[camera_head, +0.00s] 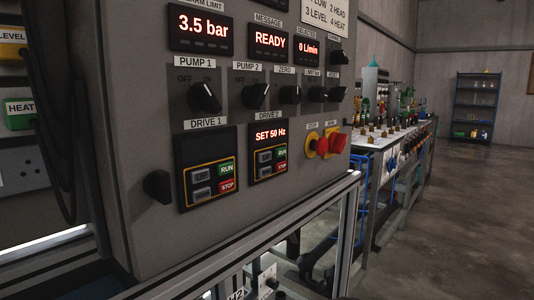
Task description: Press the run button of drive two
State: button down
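The drive two unit (254,137) is a dark panel low on the grey control cabinet, under a DRIVE 2 label. Nothing covers the RUN button. My gripper is not in view.
The similar drive one unit (182,150) is just left, its display dark. Rotary knobs (256,95) stick out above. Red and yellow controls (333,144) protrude to the right. A metal frame rail (270,235) runs below. Black cables hang at left. Floor at right is clear.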

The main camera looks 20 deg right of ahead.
aim_at(280, 152)
jog(key=u, duration=2.25)
jog(key=k, duration=1.6)
jog(key=z, duration=1.65)
